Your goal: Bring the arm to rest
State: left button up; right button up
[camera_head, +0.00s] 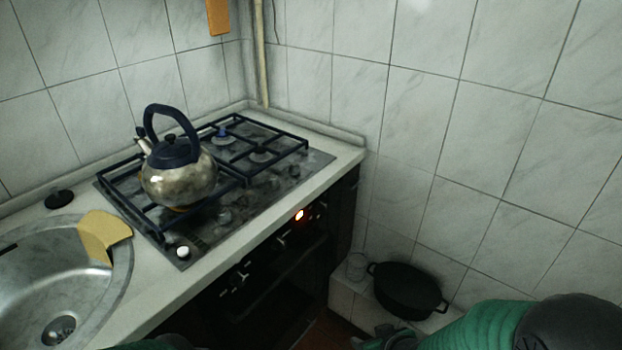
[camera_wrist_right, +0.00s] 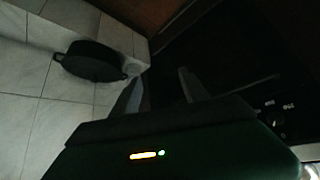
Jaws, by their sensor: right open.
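My right arm, with its green sleeve, comes in from the lower right in the head view. My right gripper (camera_head: 376,340) is at the bottom edge, low in front of the stove, and only part of it shows there. In the right wrist view the two fingers of my right gripper (camera_wrist_right: 162,88) stand apart with nothing between them. A bit of green at the bottom left edge of the head view looks like my left arm; its gripper does not show.
A metal kettle (camera_head: 178,172) stands on the gas stove (camera_head: 282,182). A sink (camera_head: 85,290) with a yellow cloth (camera_head: 103,232) is at left. A black pot (camera_head: 408,290) and a clear glass (camera_head: 356,266) sit on a low tiled ledge; the pot also shows in the wrist view (camera_wrist_right: 90,62).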

jog(key=s+d+r+m+g+h, duration=0.1)
jog(key=s+d+r+m+g, duration=0.15)
jog(key=s, duration=0.35)
jog(key=s+d+r+m+g+h, duration=0.1)
jog(key=s+d+r+g, duration=0.15)
jog(key=s, duration=0.35)
notch_tip(320, 180, up, 19)
jog(key=p, duration=1.9)
jog(key=shift+w+d+t+p, duration=0.15)
jog(key=shift+d+t+p, duration=0.15)
jog(key=shift+d+p, duration=0.1)
